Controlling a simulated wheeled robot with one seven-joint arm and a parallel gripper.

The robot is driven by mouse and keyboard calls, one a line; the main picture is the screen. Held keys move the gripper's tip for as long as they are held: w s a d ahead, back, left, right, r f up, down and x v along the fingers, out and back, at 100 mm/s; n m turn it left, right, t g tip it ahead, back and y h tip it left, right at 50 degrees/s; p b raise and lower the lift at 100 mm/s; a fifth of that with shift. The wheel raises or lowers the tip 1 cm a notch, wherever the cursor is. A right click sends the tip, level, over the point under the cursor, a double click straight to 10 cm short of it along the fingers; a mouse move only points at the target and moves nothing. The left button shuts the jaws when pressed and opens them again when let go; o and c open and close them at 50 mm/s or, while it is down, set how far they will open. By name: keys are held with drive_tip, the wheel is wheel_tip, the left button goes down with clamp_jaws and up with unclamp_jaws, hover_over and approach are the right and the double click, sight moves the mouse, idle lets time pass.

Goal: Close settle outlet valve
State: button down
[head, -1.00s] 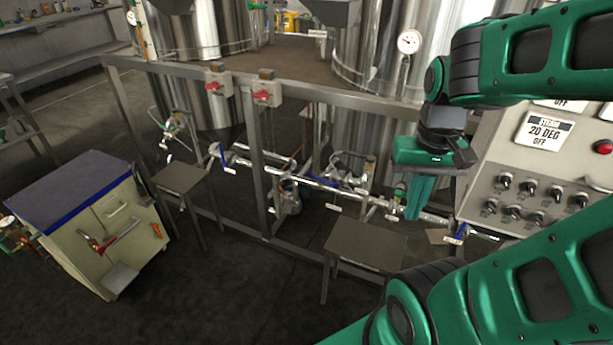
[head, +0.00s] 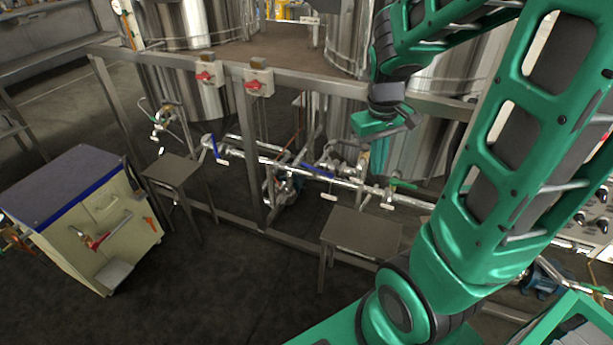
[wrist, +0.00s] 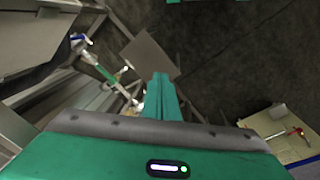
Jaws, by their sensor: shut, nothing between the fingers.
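Several lever valves sit on the low pipe run behind the steel frame. One has an upright blue lever (head: 213,147), one a flat blue lever (head: 318,172), and one a green lever (head: 403,184). White tags hang by them, too small to read, so I cannot tell which is the settle outlet valve. My gripper (head: 376,160) is shut and empty, fingers pointing down, above the pipe between the flat blue lever and the green lever. In the wrist view the shut fingers (wrist: 160,88) touch nothing visible; a green lever (wrist: 103,72) lies to their left.
A steel frame rail (head: 310,82) with two red-knobbed switch boxes crosses above the pipes. Small metal stands (head: 362,236) (head: 172,170) stand before the pipes. A cream cabinet (head: 115,225) is at left. Tanks (head: 195,95) rise behind. The dark floor between is clear.

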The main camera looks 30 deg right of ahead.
drive_tip(key=w+d+f+n+h, duration=0.1)
drive_tip(key=w+d+f+n, duration=0.1)
drive_tip(key=w+f, duration=0.35)
drive_tip(key=w+d+f+n+h, duration=0.1)
drive_tip(key=w+f+n, duration=0.2)
drive_tip(key=w, duration=0.5)
drive_tip(key=n+t+h, duration=0.5)
drive_tip(key=n+t, duration=0.3)
drive_tip(key=n, duration=1.3)
approach(315, 169)
drive_tip(key=a+f, duration=0.4)
drive_tip(key=f, duration=0.1)
drive_tip(key=x, duration=1)
drive_tip(key=shift+n, duration=0.3)
drive_tip(key=shift+d+r, duration=0.25)
drive_tip(key=shift+r, duration=0.75)
drive_tip(key=shift+d+r, duration=0.2)
drive_tip(key=shift+r, duration=0.75)
